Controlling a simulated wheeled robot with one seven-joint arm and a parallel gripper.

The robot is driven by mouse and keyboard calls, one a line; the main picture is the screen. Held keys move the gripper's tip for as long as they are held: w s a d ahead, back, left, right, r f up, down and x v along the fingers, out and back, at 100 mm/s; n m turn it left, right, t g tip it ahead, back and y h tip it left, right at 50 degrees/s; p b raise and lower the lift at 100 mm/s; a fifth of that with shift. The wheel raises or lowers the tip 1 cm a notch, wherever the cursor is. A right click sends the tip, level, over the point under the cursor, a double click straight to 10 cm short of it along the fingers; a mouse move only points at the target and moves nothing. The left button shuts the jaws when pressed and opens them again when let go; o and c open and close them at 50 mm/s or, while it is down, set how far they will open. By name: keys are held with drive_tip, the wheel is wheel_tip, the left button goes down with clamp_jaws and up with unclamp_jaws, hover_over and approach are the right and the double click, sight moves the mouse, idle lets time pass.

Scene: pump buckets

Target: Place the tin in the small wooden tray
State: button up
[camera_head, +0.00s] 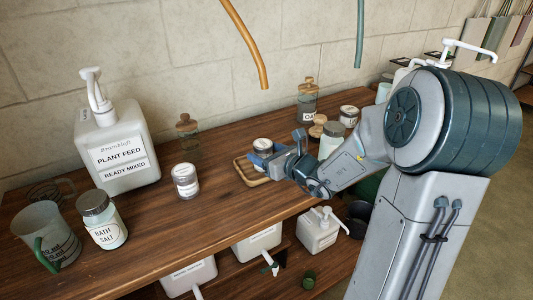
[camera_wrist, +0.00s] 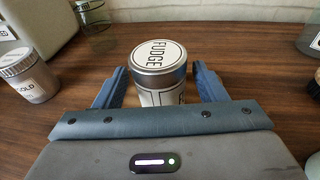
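A silver-lidded tin (camera_head: 263,145) with a white label stands at the back of the small wooden tray (camera_head: 240,173). In the wrist view the tin (camera_wrist: 159,65) reads FUDGE on its lid and is upright between my fingers. My gripper (camera_wrist: 160,88) is open, with a narrow gap on each side of the tin. In the head view my gripper (camera_head: 277,155) reaches in from the right and partly covers the tray and tin. The tin's base is hidden, so I cannot tell whether it rests inside the tray. The tray does not show in the wrist view.
Another tin (camera_head: 185,181) stands left of the tray; it also shows in the wrist view (camera_wrist: 27,75). A bath salt jar (camera_head: 102,220), a jug (camera_head: 46,235) and a plant feed bottle (camera_head: 120,150) are further left. Jars (camera_head: 307,102) stand behind my gripper. The front middle is clear.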

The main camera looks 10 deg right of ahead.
drive_tip(key=shift+r, duration=0.1)
drive_tip(key=p+v, duration=0.2)
drive_tip(key=v, duration=0.9)
drive_tip(key=shift+s+d, duration=0.1)
drive_tip(key=shift+d, duration=0.05)
drive_tip(key=shift+s, duration=0.2)
drive_tip(key=s+a+n+g+y, duration=0.1)
drive_tip(key=a+n, duration=0.1)
drive_tip(key=s+a+f+n+g+y, duration=0.1)
drive_tip(key=s+a+n+g, duration=0.1)
drive_tip(key=a+n, duration=0.1)
drive_tip(key=s+a+n+g+y, duration=0.1)
drive_tip(key=s+a+n+g, duration=0.1)
drive_tip(key=a+n, duration=0.1)
drive_tip(key=shift+a+f, duration=0.2)
drive_tip(key=shift+a, duration=0.05)
drive_tip(key=s+a+f+n+g+h, duration=0.2)
drive_tip(key=s+a+n+g, duration=0.1)
drive_tip(key=s+n+g, duration=0.5)
drive_tip(key=s+d+n+t+h, duration=0.1)
drive_tip(key=s+d+n+h, duration=0.3)
drive_tip(key=n, duration=1)
drive_tip(key=d+r+h, duration=0.1)
drive_tip(key=d+h, duration=0.1)
drive_tip(key=h, duration=0.2)
drive_tip(key=shift+s+d+n, duration=0.25)
drive_tip(key=shift+d+n, duration=0.05)
